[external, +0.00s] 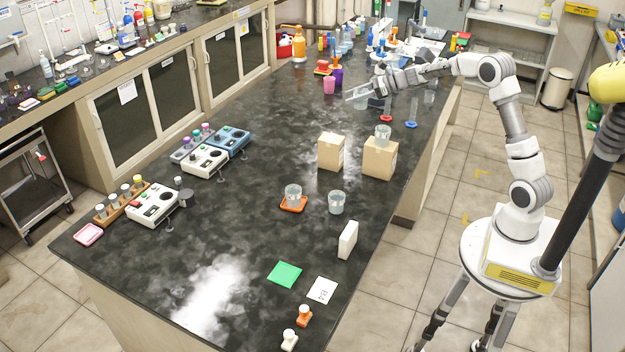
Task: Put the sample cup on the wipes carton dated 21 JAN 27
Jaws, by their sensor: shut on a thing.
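My gripper (358,92) is at the far part of the black bench, shut on a clear cup (363,102), which is small and partly hidden by the fingers. Two tan cartons stand mid-bench, nearer the camera than my gripper. The left carton (331,153) has a bare top. The right carton (379,160) has another clear cup (383,134) standing on it. The dates on the cartons are too small to read. Another clear cup (293,191) is on an orange coaster, and one more (336,203) stands on the bench to its right.
A white box (347,240) stands near the right edge.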

